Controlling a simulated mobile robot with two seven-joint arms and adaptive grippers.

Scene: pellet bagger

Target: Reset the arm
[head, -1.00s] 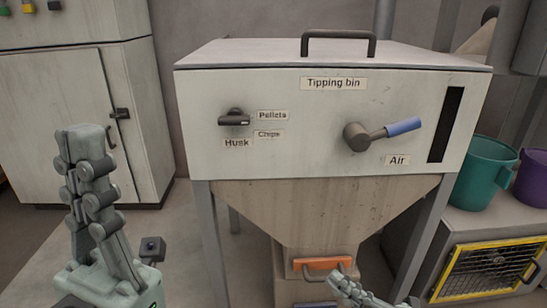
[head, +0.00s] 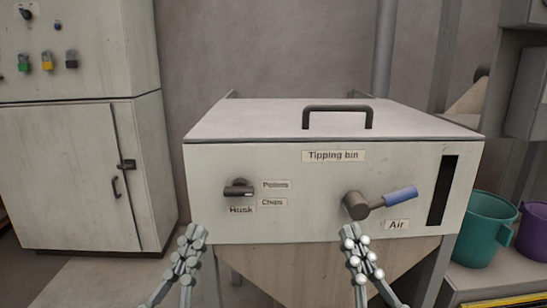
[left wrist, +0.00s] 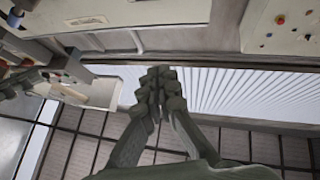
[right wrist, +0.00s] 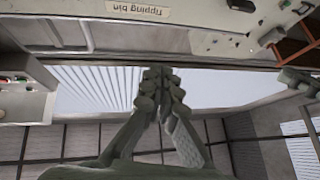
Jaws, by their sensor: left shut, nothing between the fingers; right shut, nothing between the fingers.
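My left gripper (head: 192,236) is shut and empty, upright in front of the tipping bin's lower left corner in the head view. It also shows shut in the left wrist view (left wrist: 160,75). My right gripper (head: 350,236) is shut and empty, in front of the bin's lower edge below the blue-handled air lever. It shows shut in the right wrist view (right wrist: 160,76). Both grippers appear apart from the knob and lever, though the exact depth to the bin front is unclear.
The tipping bin (head: 310,222) has a lid handle (head: 337,109), a black selector knob (head: 238,188) and an air lever (head: 398,197) pointing right. A cabinet (head: 70,175) stands left. A teal bucket (head: 485,230) and purple bucket (head: 533,232) stand right.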

